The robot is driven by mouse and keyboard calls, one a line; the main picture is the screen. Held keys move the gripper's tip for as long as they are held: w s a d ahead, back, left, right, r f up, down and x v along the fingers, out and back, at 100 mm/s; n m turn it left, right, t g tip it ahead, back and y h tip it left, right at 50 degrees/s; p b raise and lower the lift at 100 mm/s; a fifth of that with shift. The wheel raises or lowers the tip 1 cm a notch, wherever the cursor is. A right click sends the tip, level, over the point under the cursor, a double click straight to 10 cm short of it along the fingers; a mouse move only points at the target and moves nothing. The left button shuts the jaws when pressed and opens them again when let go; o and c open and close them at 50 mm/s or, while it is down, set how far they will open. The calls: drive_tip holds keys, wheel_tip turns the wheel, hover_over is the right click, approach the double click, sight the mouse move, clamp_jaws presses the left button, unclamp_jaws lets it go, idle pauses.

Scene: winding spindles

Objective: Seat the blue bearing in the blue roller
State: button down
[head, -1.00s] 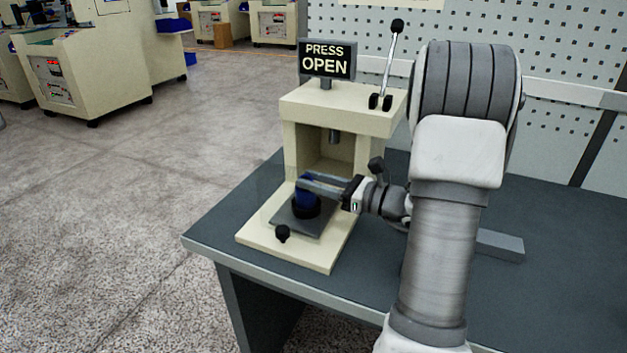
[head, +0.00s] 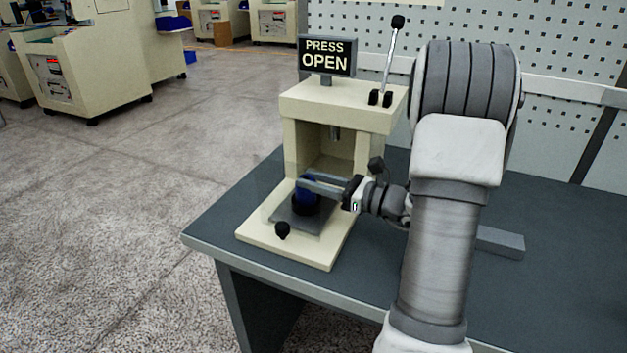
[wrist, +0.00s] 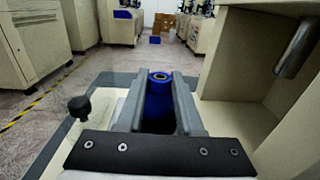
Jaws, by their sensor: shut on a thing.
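The blue roller (head: 306,202) stands upright in a black round holder (head: 303,210) on the plate of the press (head: 292,252). My gripper (head: 310,184) reaches in from the right, with its fingers level around the roller's upper part. In the wrist view the roller (wrist: 157,102) shows between the two fingers (wrist: 159,95), and my gripper is shut on it. A ring with a pale rim (wrist: 160,76) shows at its top end. I cannot tell whether this ring is the blue bearing or the roller's own mouth. No separate blue bearing can be made out.
The press sign (head: 326,57) reads "PRESS OPEN". Its ram (wrist: 299,49) hangs behind the roller, and its lever (head: 393,55) is upright. A black knob (head: 282,230) stands at the plate's front. A grey block (head: 500,243) lies on the bench at right.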

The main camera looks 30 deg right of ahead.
drive_tip(key=shift+c, duration=2.4)
unclamp_jaws()
drive_tip(key=p+v, duration=0.2)
drive_tip(key=v, duration=1.5)
drive_tip(key=shift+s, duration=0.2)
drive_tip(key=shift+d, duration=0.1)
